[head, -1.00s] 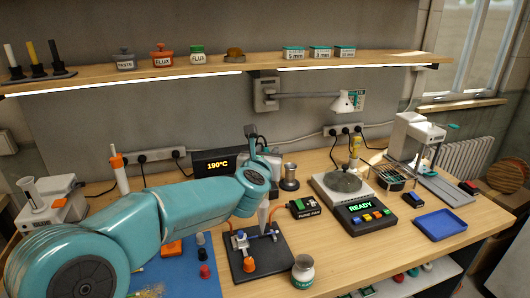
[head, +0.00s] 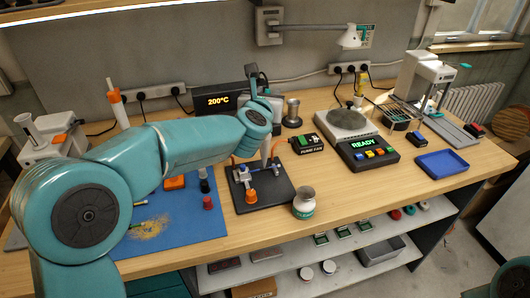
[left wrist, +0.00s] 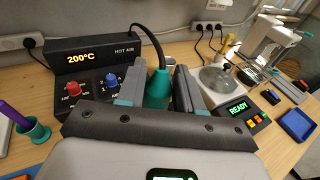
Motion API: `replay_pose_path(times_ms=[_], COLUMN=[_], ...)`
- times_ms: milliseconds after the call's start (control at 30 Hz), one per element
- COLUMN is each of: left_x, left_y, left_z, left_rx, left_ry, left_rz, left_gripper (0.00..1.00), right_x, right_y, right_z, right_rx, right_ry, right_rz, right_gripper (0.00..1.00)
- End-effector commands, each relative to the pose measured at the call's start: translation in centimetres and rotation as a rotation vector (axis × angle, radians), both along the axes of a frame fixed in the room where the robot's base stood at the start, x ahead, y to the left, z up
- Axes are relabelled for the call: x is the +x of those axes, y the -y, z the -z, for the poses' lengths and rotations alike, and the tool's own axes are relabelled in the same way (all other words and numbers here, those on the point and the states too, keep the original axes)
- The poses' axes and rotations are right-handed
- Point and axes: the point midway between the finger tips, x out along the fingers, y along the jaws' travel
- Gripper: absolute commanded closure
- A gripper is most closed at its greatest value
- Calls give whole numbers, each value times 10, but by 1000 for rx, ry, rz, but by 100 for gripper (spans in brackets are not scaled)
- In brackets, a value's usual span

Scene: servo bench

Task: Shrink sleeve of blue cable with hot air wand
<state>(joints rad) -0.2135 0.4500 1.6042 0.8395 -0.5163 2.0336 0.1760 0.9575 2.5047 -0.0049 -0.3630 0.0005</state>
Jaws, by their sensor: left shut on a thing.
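My left gripper (left wrist: 158,86) is shut on the teal hot air wand (left wrist: 158,92), with one finger on each side of it. In the head view the wand's pale nozzle (head: 267,149) points down over the back of a small black holder (head: 279,193), which has blue parts and an orange knob. The blue cable and its sleeve are too small, or too hidden by my arm, to make out. The hot air station (left wrist: 92,75) reads 200°C; it is partly behind my arm in the head view (head: 212,101). My right gripper is out of view.
A blue mat (head: 205,225) lies to the left. A hotplate (head: 345,123) and a blue tray (head: 441,163) are to the right.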

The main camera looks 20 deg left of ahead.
Motion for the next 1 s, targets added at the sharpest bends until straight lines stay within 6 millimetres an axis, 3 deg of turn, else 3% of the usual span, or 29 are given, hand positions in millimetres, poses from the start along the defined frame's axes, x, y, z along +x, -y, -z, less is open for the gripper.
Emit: replay_pose_path(times_ms=[1000], left_x=[4], left_y=[7], left_z=[-1], left_rx=[0], left_ry=[1], left_rz=[0], left_gripper=[100], right_x=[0], right_y=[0], right_z=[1], right_rx=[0], right_ry=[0], right_rz=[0], right_gripper=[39])
